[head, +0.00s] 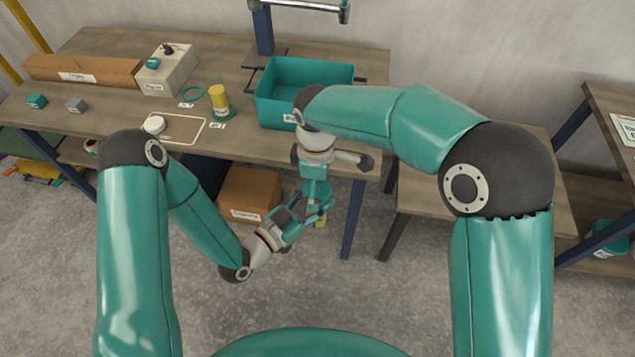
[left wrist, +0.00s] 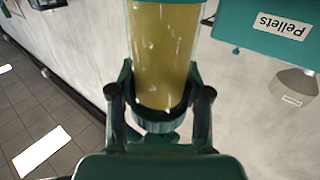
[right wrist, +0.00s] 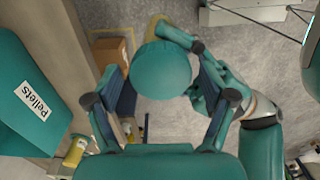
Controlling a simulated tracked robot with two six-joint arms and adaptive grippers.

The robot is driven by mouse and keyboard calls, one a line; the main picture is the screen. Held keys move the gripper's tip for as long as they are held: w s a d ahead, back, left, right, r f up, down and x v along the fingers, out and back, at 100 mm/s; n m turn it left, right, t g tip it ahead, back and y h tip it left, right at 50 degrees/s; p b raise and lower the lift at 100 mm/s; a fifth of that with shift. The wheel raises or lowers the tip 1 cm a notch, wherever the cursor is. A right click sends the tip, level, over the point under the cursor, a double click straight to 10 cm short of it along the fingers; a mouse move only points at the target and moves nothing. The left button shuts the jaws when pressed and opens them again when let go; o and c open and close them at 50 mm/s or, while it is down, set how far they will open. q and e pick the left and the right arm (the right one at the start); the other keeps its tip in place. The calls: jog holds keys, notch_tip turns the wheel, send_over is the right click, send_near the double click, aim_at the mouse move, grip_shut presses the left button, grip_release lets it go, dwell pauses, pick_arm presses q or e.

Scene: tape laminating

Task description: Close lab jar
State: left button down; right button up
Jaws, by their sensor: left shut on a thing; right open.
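A clear jar with yellow contents (left wrist: 165,50) is held in my left gripper (head: 300,208), off the table, in front of its front edge. In the left wrist view a teal ribbed cap or collar (left wrist: 160,122) sits at the jar's end between the left fingers. In the right wrist view a round teal lid (right wrist: 162,70) lies between the spread fingers of my right gripper (right wrist: 160,105), with gaps on both sides. Yellow shows just behind it. My right gripper is open, above the left one. I cannot tell how the lid is seated.
A teal bin (head: 285,82) stands on the table (head: 105,115) behind the grippers. A cardboard box (head: 248,194) sits below. Open floor lies in front.

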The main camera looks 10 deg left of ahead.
jog(key=c, duration=1.2)
jog(key=m, duration=0.4)
jog(key=shift+m, duration=0.3)
jog(key=m, duration=0.3)
jog(key=shift+m, duration=0.4)
jog(key=o, duration=1.3)
jog(key=shift+r, duration=0.1)
jog(key=shift+r, duration=2.2)
jog(key=shift+c, duration=0.5)
